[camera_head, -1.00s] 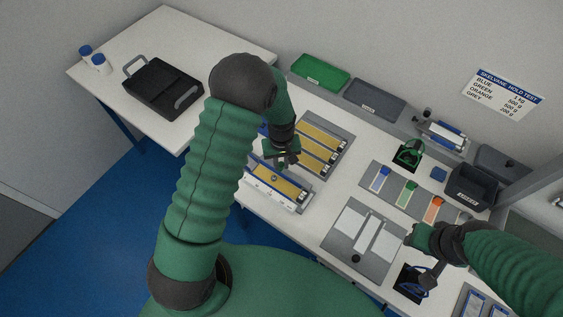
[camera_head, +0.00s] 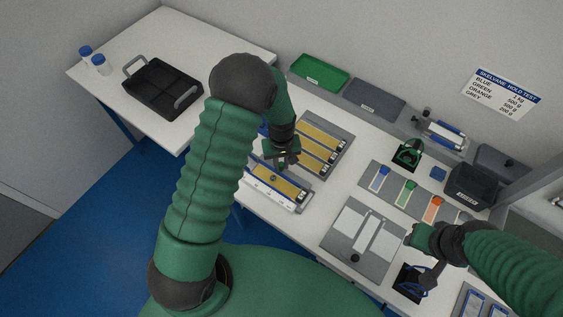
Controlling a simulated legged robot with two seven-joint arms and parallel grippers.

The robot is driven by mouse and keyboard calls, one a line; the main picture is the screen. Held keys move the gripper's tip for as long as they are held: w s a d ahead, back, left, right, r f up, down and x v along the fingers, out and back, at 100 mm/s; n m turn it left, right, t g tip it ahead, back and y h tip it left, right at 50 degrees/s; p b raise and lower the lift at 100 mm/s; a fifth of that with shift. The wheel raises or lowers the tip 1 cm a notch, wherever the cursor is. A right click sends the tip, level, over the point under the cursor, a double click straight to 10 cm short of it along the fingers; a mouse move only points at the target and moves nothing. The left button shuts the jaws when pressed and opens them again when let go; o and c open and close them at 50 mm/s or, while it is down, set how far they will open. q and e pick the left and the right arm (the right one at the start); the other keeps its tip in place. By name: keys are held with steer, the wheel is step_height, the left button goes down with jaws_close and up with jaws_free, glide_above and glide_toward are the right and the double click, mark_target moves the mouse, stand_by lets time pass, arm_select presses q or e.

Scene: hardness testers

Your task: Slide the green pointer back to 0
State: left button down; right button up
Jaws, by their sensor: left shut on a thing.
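My left gripper (camera_head: 283,160) reaches down over the near tester (camera_head: 262,186), which has a white scale along its front edge and a yellow strip with a small blue round mark. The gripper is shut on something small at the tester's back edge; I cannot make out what. I cannot pick out the green pointer, and the gripper may hide it. The scale's marks are too small to read. My right gripper, at the end of the arm from the right, is over the bench's front right; its jaws do not show clearly.
Several yellow-striped bars (camera_head: 319,143) lie on a grey board just behind the left gripper. A grey mat (camera_head: 340,235) with white plates is to the right. Coloured weights lie on a grey strip (camera_head: 372,179). Green (camera_head: 320,72) and grey (camera_head: 374,98) trays stand at the back.

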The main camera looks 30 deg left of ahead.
arm_select(q)
steer(key=shift+w, duration=0.1)
steer(key=shift+w+a, duration=0.15)
steer(key=shift+a, duration=0.95)
steer(key=shift+w+a, duration=0.15)
steer(key=shift+a, duration=0.95)
steer(key=c, duration=1.3)
jaws_free()
steer(key=shift+d, duration=0.15)
steer(key=shift+r, duration=0.1)
step_height(320, 180, up, 17)
steer(key=b, duration=0.1)
steer(key=shift+f, duration=0.2)
